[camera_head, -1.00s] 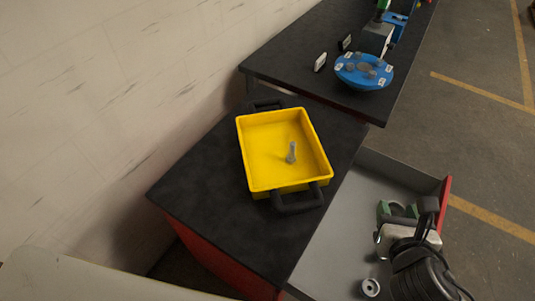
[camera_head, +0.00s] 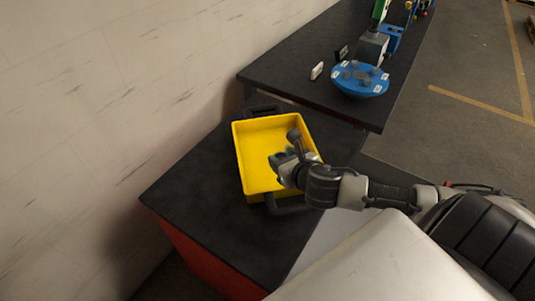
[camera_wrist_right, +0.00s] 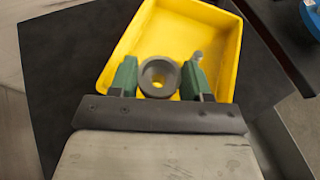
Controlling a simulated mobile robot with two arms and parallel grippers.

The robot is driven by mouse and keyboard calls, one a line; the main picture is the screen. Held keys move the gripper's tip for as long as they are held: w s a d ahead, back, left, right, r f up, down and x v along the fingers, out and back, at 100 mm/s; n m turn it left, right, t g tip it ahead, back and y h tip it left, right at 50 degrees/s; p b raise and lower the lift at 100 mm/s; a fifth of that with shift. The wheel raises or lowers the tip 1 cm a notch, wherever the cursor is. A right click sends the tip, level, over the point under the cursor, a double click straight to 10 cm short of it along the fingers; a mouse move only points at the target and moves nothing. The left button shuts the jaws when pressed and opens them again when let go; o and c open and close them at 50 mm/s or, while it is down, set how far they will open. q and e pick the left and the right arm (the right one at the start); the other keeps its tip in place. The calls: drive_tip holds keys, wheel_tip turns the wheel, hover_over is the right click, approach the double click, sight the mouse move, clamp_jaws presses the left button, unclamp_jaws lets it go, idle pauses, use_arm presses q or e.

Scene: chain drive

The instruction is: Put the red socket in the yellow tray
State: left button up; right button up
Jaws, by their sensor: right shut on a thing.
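The yellow tray (camera_head: 255,178) lies on the black top of the near cabinet; it also fills the upper middle of the right wrist view (camera_wrist_right: 200,25). My right gripper (camera_head: 277,160) is over the tray. In the right wrist view its green fingers are shut on a round socket (camera_wrist_right: 146,82), held above the tray floor. The socket looks dark grey, not red, and yellow shows through its hole. A grey bolt-like piece (camera_wrist_right: 198,57) stands in the tray, partly hidden by the right finger. My left gripper is not in view.
The near cabinet's black top (camera_head: 195,190) is bare left of the tray. Dark handles (camera_head: 262,110) stick out at the tray's ends. A grey drawer (camera_head: 330,235) is open on the right, mostly covered by my arm. A blue round fixture (camera_head: 360,88) stands on the far bench.

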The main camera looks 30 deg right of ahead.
drive_tip(key=w+d, duration=0.4)
drive_tip(key=d, duration=0.2)
drive_tip(key=shift+m, duration=0.3)
drive_tip(key=w+a+f, duration=0.1)
drive_tip(key=w+f, duration=0.1)
drive_tip(key=w, duration=0.1)
drive_tip(key=w+a+f, duration=0.2)
drive_tip(key=w, duration=0.1)
drive_tip(key=w+a+f, duration=0.2)
drive_tip(key=w+f, duration=0.1)
drive_tip(key=shift+w+f+p, duration=0.1)
drive_tip(key=shift+w+p, duration=0.2)
drive_tip(key=shift+w, duration=0.1)
hover_over(259, 164)
drive_tip(key=shift+f, duration=2.1)
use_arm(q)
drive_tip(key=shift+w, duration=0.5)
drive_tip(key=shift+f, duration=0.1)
use_arm(e)
drive_tip(key=o, duration=1)
drive_tip(key=shift+f, duration=0.1)
